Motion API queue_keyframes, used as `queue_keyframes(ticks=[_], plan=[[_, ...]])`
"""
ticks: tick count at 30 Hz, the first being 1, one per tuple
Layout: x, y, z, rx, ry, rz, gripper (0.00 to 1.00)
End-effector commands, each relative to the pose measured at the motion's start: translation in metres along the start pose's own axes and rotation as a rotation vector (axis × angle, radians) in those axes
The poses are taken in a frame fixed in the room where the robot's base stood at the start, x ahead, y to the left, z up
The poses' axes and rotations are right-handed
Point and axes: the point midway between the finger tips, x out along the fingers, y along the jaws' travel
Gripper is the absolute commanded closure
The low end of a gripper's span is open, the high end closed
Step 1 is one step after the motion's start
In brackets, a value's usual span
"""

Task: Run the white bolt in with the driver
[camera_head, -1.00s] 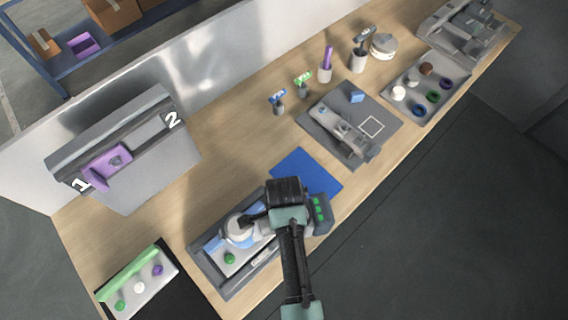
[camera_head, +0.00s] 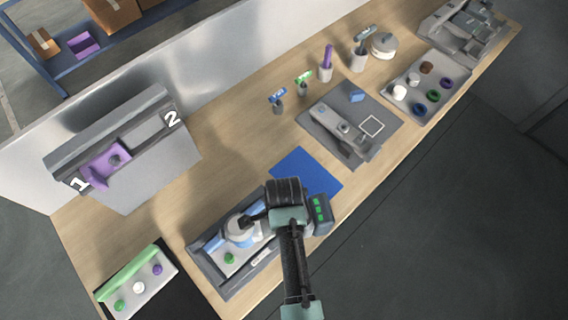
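A small white bolt (camera_head: 138,287) stands between a green bolt (camera_head: 119,305) and a purple one (camera_head: 157,269) in the small tray at lower left. My gripper (camera_head: 240,229) is over the grey fixture tray (camera_head: 212,268) at the front of the bench. A white, rounded body and blue parts show around it, partly covered by my arm. I cannot tell its fingers apart, or whether they hold anything. A green knob (camera_head: 230,258) shows just below it in the fixture. I cannot make out for certain which thing is the driver.
A blue mat (camera_head: 306,172) lies behind my arm. A grey panel marked 1 and 2 (camera_head: 150,172) with a purple bracket (camera_head: 107,166) stands at left. Small holders with blue, green and purple tools (camera_head: 326,63) stand farther back. Bare wood (camera_head: 215,145) is free in the middle.

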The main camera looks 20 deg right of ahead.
Motion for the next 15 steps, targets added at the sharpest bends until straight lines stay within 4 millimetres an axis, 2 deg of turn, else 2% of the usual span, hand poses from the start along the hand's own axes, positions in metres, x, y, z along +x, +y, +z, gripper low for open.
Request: queue_keyframes(ticks=[15], plan=[[0.0041, -0.0018, -0.0002, 0.0, 0.0, -0.005, 1.0]])
